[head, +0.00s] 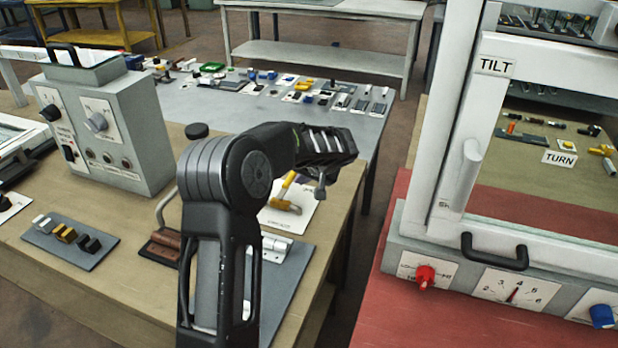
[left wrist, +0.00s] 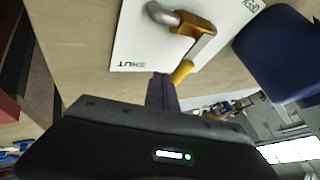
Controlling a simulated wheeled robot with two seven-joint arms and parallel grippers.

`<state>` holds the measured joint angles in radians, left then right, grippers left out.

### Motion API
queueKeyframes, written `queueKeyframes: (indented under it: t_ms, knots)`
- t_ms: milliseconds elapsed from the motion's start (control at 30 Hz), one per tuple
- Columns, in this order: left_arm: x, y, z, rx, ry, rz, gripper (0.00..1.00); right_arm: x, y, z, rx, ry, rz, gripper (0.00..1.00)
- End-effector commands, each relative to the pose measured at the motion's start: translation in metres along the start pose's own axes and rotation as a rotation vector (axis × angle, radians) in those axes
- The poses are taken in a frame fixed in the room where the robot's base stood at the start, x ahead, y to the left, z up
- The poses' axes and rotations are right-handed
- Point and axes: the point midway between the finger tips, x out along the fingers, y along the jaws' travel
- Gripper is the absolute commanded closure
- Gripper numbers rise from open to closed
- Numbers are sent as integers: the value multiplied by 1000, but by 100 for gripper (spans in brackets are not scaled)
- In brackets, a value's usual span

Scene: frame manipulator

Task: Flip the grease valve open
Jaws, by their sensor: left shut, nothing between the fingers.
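The grease valve (head: 283,203) has yellow parts and sits on a white plate (head: 287,222) near the right edge of the wooden table. In the left wrist view, its yellow and grey lever (left wrist: 203,48) lies beside the printed word SHUT, and the word OPEN is at the plate's far right corner. My left gripper (head: 321,188) is shut and empty, just right of the valve in the head view. Its fingers (left wrist: 162,92) are close to the lever's yellow end in the wrist view; I cannot tell whether they touch. My right gripper is not in view.
A grey control box (head: 105,125) stands on the table at left. A hinge piece (head: 277,246) lies behind my left arm. A white-framed cabinet (head: 455,120) with a black handle stands at right, across a gap. A dark blue object (left wrist: 275,55) shows in the wrist view.

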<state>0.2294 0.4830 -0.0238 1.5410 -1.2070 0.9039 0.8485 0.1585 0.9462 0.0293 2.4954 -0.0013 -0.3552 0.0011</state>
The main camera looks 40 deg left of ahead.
Motion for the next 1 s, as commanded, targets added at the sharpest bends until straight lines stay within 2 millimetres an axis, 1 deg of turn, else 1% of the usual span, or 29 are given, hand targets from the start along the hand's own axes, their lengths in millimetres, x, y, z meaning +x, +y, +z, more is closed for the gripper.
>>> queueKeyframes:
  t_ms: [367, 1000]
  knots:
    - [0, 0, 0, -3, -1, -2, 100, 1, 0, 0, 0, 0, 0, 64]
    - [5, -4, -2, -70, -40, -44, 100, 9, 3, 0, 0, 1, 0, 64]
